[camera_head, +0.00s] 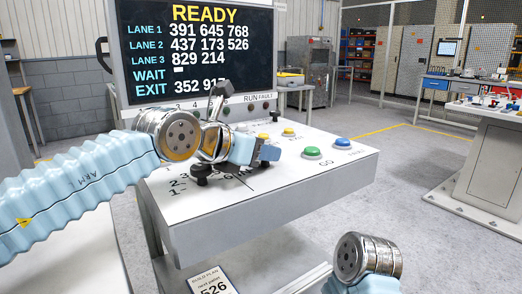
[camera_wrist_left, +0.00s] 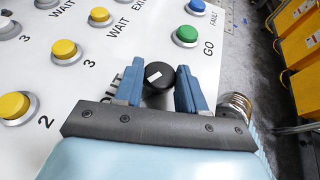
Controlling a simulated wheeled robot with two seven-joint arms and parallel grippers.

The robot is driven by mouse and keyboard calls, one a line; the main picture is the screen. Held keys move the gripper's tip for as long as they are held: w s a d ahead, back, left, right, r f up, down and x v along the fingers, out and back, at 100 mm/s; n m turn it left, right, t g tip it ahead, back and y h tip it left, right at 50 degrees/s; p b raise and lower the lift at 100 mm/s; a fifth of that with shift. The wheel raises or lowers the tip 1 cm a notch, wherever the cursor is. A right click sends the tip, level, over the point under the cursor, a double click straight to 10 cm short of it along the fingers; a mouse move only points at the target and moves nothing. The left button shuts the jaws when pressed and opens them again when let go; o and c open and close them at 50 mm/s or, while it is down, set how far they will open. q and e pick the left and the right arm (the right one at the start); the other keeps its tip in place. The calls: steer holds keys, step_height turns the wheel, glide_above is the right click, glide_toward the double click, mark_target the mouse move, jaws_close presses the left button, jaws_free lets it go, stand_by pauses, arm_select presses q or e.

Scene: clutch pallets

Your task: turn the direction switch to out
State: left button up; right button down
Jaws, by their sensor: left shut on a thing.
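The direction switch is a round black knob (camera_wrist_left: 160,76) with a short white mark in the left wrist view. It sits on the sloping white console panel (camera_wrist_left: 75,15), beside the partly covered label OUT. The white mark sits slightly left of the knob's middle, tilted, towards the OUT side. My left gripper (camera_wrist_left: 157,82) has one blue finger on each side of the knob and is shut on it. In the head view my left gripper (camera_head: 266,154) is over the console top, and I cannot make out the knob there. My right gripper is out of view.
A green GO button (camera_head: 312,152) and a blue FAULT button (camera_head: 342,143) stand right of the gripper. Yellow buttons (camera_wrist_left: 66,50) lie left of the knob. A display (camera_head: 200,55) reading READY rises behind the console. Open floor lies to the right.

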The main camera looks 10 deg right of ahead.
arm_select(q)
steer(key=o, duration=1)
steer(key=b+v, duration=0.5)
steer(key=v, duration=0.7)
steer(key=shift+s+a, duration=0.1)
steer(key=shift+a, duration=0.3)
steer(key=shift+s+a+r, duration=0.3)
steer(key=shift+r, duration=0.1)
